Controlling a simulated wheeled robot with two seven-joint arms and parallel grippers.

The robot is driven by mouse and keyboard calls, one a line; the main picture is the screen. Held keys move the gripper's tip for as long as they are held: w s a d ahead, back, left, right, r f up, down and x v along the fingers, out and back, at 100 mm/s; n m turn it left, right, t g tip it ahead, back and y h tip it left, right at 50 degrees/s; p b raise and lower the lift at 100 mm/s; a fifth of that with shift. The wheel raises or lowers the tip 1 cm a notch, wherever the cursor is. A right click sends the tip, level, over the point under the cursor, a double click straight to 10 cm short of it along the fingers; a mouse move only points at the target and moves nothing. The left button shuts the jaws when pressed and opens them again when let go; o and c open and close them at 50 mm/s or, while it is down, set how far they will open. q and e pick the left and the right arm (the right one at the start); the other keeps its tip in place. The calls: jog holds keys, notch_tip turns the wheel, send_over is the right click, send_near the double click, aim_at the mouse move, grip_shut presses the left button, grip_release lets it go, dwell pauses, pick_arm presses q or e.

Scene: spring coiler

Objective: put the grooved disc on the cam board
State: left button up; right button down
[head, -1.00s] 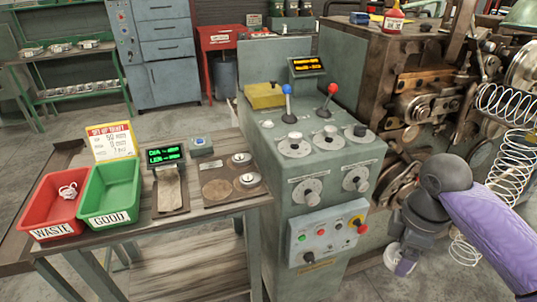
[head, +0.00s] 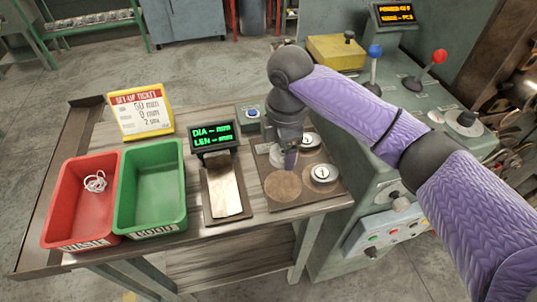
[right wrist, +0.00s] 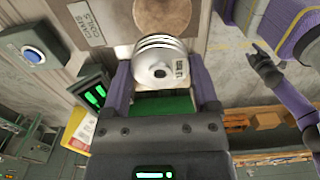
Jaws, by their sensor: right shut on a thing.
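The grooved disc (right wrist: 163,62) is a pale metal disc with dark grooves, a centre hole and a small label. My right gripper (right wrist: 162,88) is shut on it, with a finger on each side in the right wrist view. In the head view my right gripper (head: 288,160) points down over the left part of the cam board (head: 302,192), hiding most of the disc. The board is brown, with an empty round spot (head: 283,186) at its front left and two silver discs on its right side, one at the back (head: 310,141) and one at the front (head: 322,174). My left gripper is not in view.
Left of the board stand a green-lit display (head: 212,136) with a tray (head: 225,190), a green bin (head: 152,190) and a red bin (head: 78,205) holding a wire coil. A yellow ticket (head: 139,110) stands behind. The control console (head: 425,115) is close on the right.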

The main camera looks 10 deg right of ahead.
aim_at(283, 186)
jog(key=f+b, duration=0.1)
jog(key=f, duration=0.3)
jog(key=f+b, duration=0.2)
jog(key=f, duration=0.3)
jog(key=shift+s+d+f, duration=0.1)
jog(key=shift+s+d, duration=0.1)
grip_release()
notch_tip(283, 186, up, 12)
jog(key=p, duration=0.4)
jog(key=shift+f, duration=0.25)
jog(key=shift+r, duration=0.4)
